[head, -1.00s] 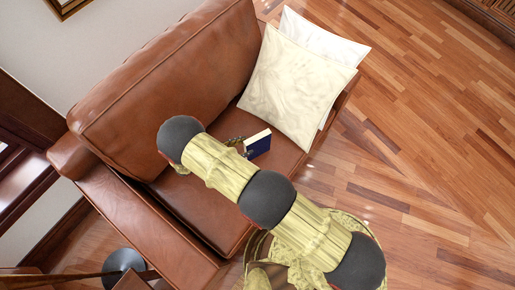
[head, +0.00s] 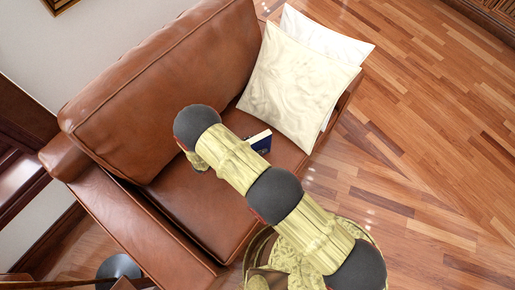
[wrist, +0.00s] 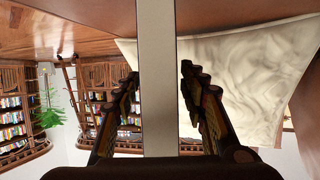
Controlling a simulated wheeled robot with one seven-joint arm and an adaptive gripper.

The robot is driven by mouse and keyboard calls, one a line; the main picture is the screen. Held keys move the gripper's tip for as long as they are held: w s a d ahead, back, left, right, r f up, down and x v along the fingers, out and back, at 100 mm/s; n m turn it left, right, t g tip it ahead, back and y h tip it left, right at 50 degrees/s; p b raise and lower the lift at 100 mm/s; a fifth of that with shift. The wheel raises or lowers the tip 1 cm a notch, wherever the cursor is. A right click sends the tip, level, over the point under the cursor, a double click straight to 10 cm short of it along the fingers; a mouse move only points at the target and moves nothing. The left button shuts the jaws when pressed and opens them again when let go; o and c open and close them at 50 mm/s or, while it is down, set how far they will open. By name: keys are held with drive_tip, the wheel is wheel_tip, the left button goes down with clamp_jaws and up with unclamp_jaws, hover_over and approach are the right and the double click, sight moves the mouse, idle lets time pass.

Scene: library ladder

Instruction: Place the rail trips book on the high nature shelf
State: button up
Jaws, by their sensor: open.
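The book (head: 260,141) stands on the brown leather sofa seat, showing a dark blue cover and a pale page edge. My arm hides part of it, and I cannot read a title. In the wrist view, a pale upright strip, which looks like the book's page edge (wrist: 158,40), runs between the two fingers. My gripper (wrist: 159,78) is open, with one dark finger on each side of the strip and close to it. I cannot tell whether either finger touches it. The high nature shelf cannot be identified here.
The sofa (head: 165,85) has a tall back and a left arm. Cream cushions (head: 295,85) lean just right of the book. Wooden floor (head: 430,130) is open to the right. The wrist view shows bookshelves (wrist: 12,118) and a green plant (wrist: 47,105) upside down.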

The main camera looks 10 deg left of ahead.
drive_tip(key=c, duration=0.3)
drive_tip(key=c, duration=0.7)
clamp_jaws()
